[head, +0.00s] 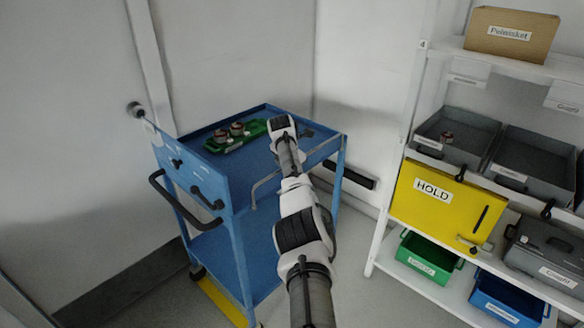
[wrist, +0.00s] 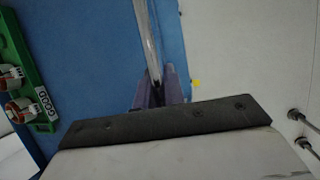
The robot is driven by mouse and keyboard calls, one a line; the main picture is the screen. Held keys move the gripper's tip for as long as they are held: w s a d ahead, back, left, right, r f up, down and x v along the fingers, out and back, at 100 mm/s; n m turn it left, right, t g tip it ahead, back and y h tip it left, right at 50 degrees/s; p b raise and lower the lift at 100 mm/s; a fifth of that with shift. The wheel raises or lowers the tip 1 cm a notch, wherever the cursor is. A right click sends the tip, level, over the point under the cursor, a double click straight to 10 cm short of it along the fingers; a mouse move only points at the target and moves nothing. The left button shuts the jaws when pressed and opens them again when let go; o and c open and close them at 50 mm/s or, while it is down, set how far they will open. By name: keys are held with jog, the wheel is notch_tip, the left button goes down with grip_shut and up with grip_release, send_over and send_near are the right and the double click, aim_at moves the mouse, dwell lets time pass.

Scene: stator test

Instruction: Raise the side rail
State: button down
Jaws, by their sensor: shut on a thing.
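The side rail (head: 265,182) is a thin metal bar along the right side of the blue cart (head: 240,215). Its near end bends down beside the cart's side, and my arm covers its middle. In the wrist view the rail (wrist: 147,35) is a shiny bar running from the top edge down to my gripper (wrist: 159,90). The purple-grey fingers are shut on the rail, one on each side of it. In the head view my fingers are hidden behind my own arm.
A green tray (head: 216,147) with several round parts lies on the cart top; its GOOD label (wrist: 43,104) shows in the wrist view. A black push handle (head: 165,192) sticks out at the cart's left. White shelves (head: 383,222) with bins stand at right. A wall is behind the cart.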

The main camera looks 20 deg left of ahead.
jog(key=c, duration=1.5)
grip_release()
jog(key=shift+a+f, duration=0.1)
jog(key=b+v, duration=0.3)
jog(key=v, duration=1.1)
